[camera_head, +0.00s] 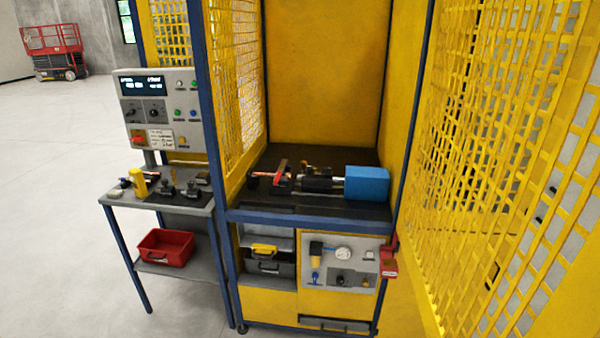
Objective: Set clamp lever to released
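A clamping fixture with a red lever (281,171) sits on the dark bench top (340,208) inside the yellow cage. The red lever stands at the fixture's left part, tilted; its exact setting is too small to tell. A dark cylindrical part (317,184) and a blue block (367,183) lie to its right in line. Neither of my grippers is in view.
A yellow mesh door (505,150) stands open at the right. A side table (158,198) holds small tools and a yellow cylinder, with a control panel (158,108) above and a red bin (165,247) below. A pneumatic panel (342,265) is under the bench.

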